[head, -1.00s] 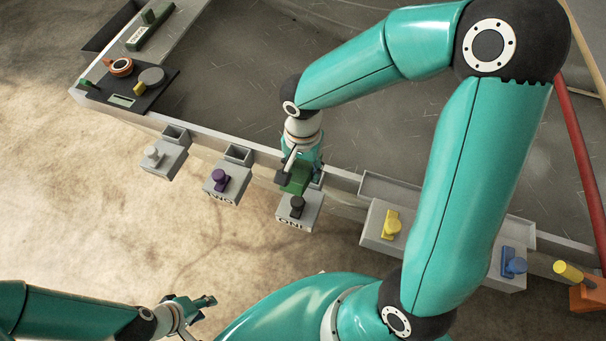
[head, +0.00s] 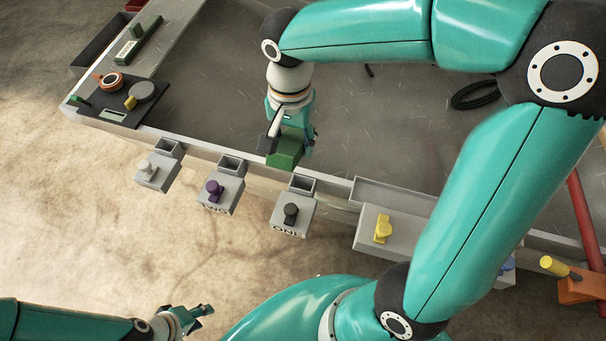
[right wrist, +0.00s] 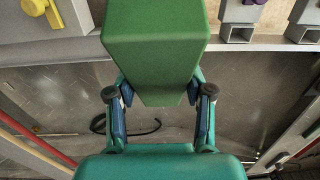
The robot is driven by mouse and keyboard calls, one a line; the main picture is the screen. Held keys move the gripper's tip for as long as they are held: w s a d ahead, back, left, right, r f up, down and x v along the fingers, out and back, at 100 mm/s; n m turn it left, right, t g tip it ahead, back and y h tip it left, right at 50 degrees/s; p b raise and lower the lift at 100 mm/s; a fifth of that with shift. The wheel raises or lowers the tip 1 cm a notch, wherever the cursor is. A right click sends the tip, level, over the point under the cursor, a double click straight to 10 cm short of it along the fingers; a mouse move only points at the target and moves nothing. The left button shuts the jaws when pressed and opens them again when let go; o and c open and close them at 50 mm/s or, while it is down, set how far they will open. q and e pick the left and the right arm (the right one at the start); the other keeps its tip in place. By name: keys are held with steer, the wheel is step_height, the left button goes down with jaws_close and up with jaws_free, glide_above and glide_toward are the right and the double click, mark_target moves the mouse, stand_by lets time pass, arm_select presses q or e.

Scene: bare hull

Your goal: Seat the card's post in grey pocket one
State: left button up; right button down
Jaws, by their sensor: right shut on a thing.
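My right gripper (head: 290,122) is shut on the green card (head: 286,150), a thick block. It holds the card above the hull edge, just behind grey pocket one (head: 302,183) and apart from it. The pocket's square opening shows and looks empty; its grey block is marked ONE and carries a black knob (head: 291,211). In the right wrist view the card (right wrist: 155,50) fills the upper middle between the fingers (right wrist: 158,95) and hides pocket one. The card's post cannot be made out. My left gripper (head: 196,317) is open and empty at the lower left, far from the pockets.
Pocket two (head: 231,164) with a purple knob and another pocket (head: 168,148) with a white knob lie to the left. A yellow-knobbed grey block (head: 378,232) and tray (head: 392,196) lie right. A black cable (head: 476,95) lies on the hull. A dark instrument plate (head: 122,100) sits far left.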

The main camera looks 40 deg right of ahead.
step_height(320, 180, down, 20)
steer(key=b, duration=0.3)
steer(key=shift+r+b, duration=0.15)
steer(key=shift+b, duration=0.25)
steer(key=shift+c, duration=2.2)
jaws_free()
steer(key=shift+p, duration=0.35)
steer(key=r, duration=0.5)
steer(key=r+p, duration=0.1)
steer(key=r, duration=0.5)
steer(key=r+p, duration=0.1)
steer(key=r, duration=0.4)
steer(key=shift+a+r, duration=0.25)
steer(key=shift+r, duration=0.05)
